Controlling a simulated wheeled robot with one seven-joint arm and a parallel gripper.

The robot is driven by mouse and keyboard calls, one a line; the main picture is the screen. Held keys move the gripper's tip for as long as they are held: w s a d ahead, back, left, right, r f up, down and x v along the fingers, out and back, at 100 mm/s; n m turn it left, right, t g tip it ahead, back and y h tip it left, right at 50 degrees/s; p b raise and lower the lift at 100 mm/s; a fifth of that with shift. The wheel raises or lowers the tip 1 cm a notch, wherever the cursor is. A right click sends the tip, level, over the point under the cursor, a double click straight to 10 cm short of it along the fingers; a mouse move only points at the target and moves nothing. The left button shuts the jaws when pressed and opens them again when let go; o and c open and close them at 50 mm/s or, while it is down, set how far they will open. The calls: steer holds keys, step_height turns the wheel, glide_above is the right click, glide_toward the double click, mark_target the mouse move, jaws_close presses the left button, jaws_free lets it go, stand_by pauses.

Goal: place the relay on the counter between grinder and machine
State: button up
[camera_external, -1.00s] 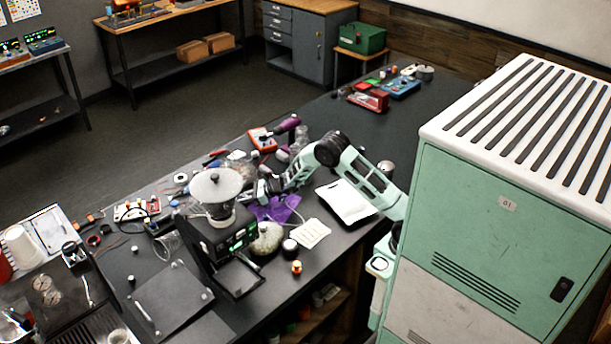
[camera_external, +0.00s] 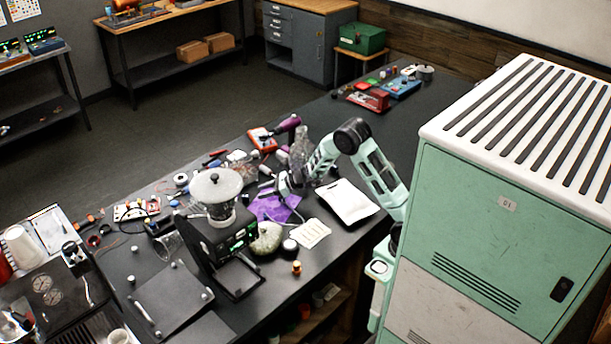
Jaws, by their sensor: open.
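The grinder (camera_external: 222,240) stands upright on the dark counter (camera_external: 255,308), a black body with a clear hopper and a pale round lid. The machine (camera_external: 48,292) is at the lower left, partly cut off by the picture edge. Between them lie a dark flat panel (camera_external: 172,300) and some small parts. My gripper (camera_external: 283,187) is low over the counter behind and right of the grinder, near a purple cloth (camera_external: 272,207). It is open; its fingertips are small and hard to make out. I cannot tell which small part is the relay.
A glass bottle (camera_external: 300,155) stands close behind my arm. A white tray (camera_external: 347,201), a pale round jar (camera_external: 267,238) and a small orange-topped part (camera_external: 296,267) are nearby. Tools and wires clutter the far edge. The counter's front strip is mostly clear.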

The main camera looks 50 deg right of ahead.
mark_target(247, 196)
steer(key=shift+o, duration=0.5)
steer(key=shift+v, duration=1.25)
steer(key=shift+d+r, duration=0.1)
steer(key=shift+d, duration=0.1)
steer(key=b+v, duration=0.1)
steer(key=v, duration=0.4)
steer(key=shift+s+d+r, duration=0.2)
steer(key=shift+r, duration=0.05)
steer(key=shift+s+r, duration=0.1)
steer(key=shift+s, duration=0.1)
steer(key=shift+w+a, duration=0.15)
steer(key=shift+a, duration=0.1)
steer(key=p+x, duration=0.3)
steer(key=x, duration=1.3)
steer(key=shift+w+a, duration=0.1)
steer(key=shift+w, duration=0.15)
